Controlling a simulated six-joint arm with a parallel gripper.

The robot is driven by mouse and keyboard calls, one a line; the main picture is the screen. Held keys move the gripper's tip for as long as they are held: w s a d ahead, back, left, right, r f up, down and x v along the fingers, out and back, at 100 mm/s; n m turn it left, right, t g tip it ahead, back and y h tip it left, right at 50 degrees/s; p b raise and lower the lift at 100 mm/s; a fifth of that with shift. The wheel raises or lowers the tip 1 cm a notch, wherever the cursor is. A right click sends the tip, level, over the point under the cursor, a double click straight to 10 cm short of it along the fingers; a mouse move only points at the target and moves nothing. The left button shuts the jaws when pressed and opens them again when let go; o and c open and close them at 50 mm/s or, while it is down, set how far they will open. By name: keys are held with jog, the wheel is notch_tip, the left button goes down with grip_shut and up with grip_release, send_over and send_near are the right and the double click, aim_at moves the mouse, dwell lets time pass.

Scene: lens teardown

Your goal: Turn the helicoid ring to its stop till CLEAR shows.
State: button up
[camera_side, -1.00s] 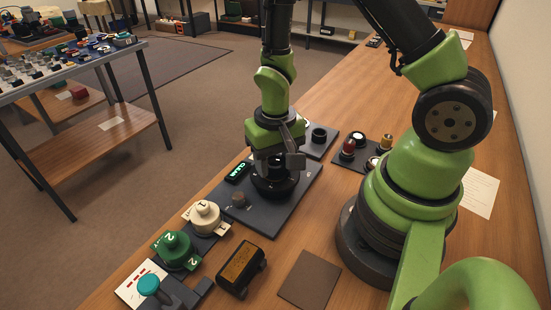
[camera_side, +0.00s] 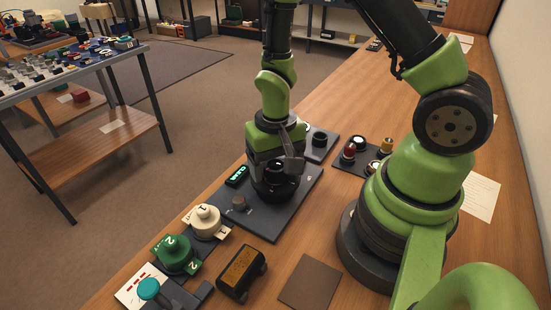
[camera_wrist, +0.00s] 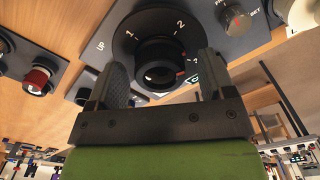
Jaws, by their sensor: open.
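The helicoid ring is a black lens part (camera_side: 272,184) on a dark grey plate (camera_side: 270,219), below my gripper in the side view. In the wrist view the ring (camera_wrist: 160,60) shows a raised black barrel, white marks 1 and 2 and red marks. My gripper (camera_wrist: 162,80) is open, its two fingers on either side of the barrel; I cannot tell whether they touch it. A small display (camera_side: 238,175) beside the ring is lit green and appears to read CLEAR.
A grey knob (camera_side: 239,203) stands on the same plate. White part 1 (camera_side: 206,221), green part 2 (camera_side: 174,253) and an amber-faced box (camera_side: 241,272) stand towards the front. A tray with red and amber parts (camera_side: 346,160) is to the right. A brown mat (camera_side: 310,284) lies bare.

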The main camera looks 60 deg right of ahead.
notch_tip(320, 180, up, 10)
dwell(0.5)
notch_tip(320, 180, up, 8)
jog(key=t, duration=0.3)
send_over(276, 165)
jog(key=s+a, duration=0.1)
jog(key=s, duration=0.1)
jog(key=s+a+r+n+t+y, duration=0.2)
jog(key=s+r+t, duration=0.2)
jog(key=s+r, duration=0.3)
jog(key=shift+a+r+n, duration=0.15)
jog(key=shift+a+n, duration=0.2)
jog(key=shift+n, duration=0.05)
dwell(0.9)
